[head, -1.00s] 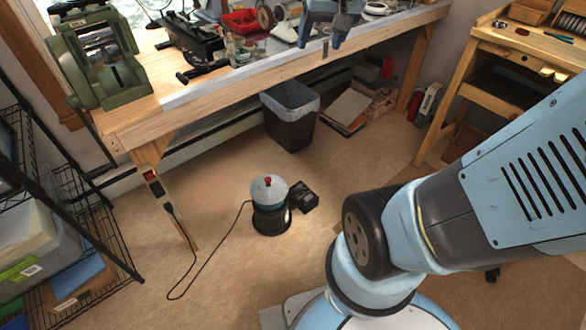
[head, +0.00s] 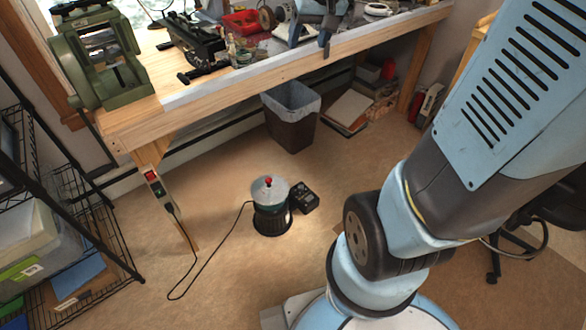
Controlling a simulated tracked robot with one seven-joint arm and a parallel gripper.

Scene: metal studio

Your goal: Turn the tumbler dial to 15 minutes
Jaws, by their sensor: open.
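The tumbler (head: 271,208) stands upright on the floor below the bench, a dark drum with a grey lid and a red knob on top. A small black box (head: 305,197) with small controls sits against its right side. It may carry the dial, but its markings are too small to read. A black cord runs from the tumbler towards a power strip (head: 154,183) with a red switch on the bench leg. My gripper (head: 311,40) is at the top of the view, over the bench's front edge, fingers apart and empty, far from the tumbler. Its upper part is cut off.
The wooden bench (head: 230,88) carries a green machine (head: 98,60), black tools and a red tray (head: 245,22). A lined bin (head: 291,117) stands under it. A wire shelf (head: 85,225) is at left, a black chair (head: 510,235) at right. Floor around the tumbler is open.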

